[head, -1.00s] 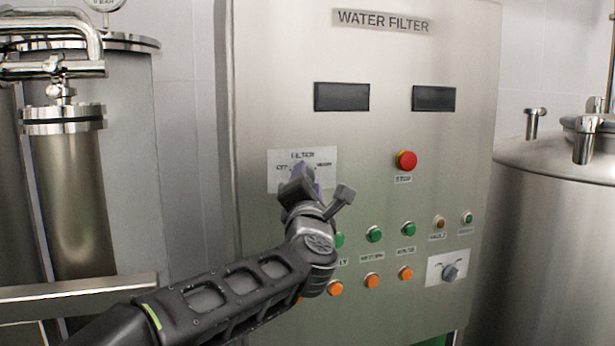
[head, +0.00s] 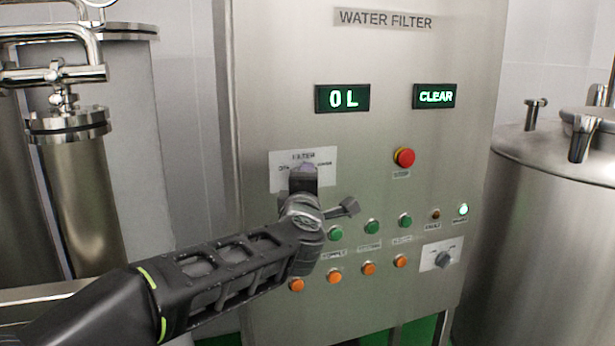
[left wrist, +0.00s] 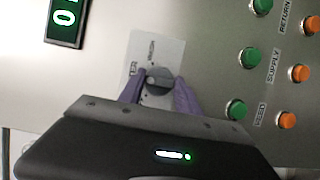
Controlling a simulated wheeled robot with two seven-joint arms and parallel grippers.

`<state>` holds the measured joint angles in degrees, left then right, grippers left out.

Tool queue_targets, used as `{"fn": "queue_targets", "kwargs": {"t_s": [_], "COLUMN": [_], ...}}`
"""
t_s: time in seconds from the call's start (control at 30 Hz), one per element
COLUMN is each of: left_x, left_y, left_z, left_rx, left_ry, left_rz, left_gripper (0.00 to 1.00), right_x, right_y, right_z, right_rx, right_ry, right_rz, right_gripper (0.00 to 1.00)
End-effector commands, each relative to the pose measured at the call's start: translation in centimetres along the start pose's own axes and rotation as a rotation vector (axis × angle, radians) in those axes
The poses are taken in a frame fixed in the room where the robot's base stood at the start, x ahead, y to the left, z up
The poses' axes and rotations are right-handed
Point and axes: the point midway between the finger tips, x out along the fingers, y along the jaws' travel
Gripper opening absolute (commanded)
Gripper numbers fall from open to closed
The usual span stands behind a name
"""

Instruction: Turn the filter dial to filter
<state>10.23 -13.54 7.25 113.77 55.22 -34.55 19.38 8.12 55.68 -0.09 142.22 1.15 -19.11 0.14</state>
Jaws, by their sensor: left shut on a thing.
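The water filter panel (head: 370,60) is a steel cabinet front. Its filter dial (left wrist: 158,80) is a round grey knob on a white label plate (head: 325,160), at the panel's left. In the head view my left gripper (head: 303,172) covers most of the dial. In the left wrist view the purple fingertips of my left gripper (left wrist: 158,88) are shut on the dial, one on each side. The dial's exact pointer position is too small to tell. The left display (head: 342,98) reads "0 L" and the right display (head: 436,96) reads "CLEAR". My right gripper is not in view.
A red stop button (head: 404,157) is right of the dial. Green buttons (head: 372,227) and orange buttons (head: 369,269) sit below in rows. A lit lamp (head: 463,209) and a second dial (head: 442,258) are at lower right. Steel tanks (head: 545,240) flank the panel.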

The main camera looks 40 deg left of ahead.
Motion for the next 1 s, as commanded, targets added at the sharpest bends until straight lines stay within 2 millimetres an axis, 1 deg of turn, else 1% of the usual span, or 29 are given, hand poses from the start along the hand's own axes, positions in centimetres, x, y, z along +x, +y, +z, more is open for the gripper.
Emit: {"fn": "queue_targets", "kwargs": {"t_s": [0.03, 0.3, 0.33, 0.53, 0.83, 0.93, 1.0], "left_x": [0.0, 0.0, 0.0, 0.0, -0.1, -0.7, -1.5], "left_y": [0.4, 0.4, 0.4, 0.3, 0.1, 0.1, 0.1], "left_z": [-0.1, -0.1, -0.1, -0.1, 0.0, 0.0, -0.1], "left_rx": [0.002, 0.001, 0.001, 0.001, 0.000, 0.000, -0.001], "left_ry": [0.003, 0.003, 0.003, 0.002, 0.001, 0.000, 0.001], "left_rz": [0.007, 0.008, 0.008, 0.005, 0.003, 0.003, 0.004], "left_gripper": [0.00, 0.00, 0.41, 0.58, 0.59, 0.59, 0.59], "right_x": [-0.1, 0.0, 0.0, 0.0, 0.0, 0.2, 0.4], "right_y": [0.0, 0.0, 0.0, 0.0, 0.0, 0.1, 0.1], "right_z": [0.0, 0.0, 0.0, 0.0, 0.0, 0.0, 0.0], "right_rx": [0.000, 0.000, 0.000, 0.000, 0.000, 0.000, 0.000], "right_ry": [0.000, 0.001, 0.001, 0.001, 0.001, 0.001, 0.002], "right_rz": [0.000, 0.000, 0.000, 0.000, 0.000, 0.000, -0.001], "right_gripper": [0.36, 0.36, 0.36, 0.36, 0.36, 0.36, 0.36]}}
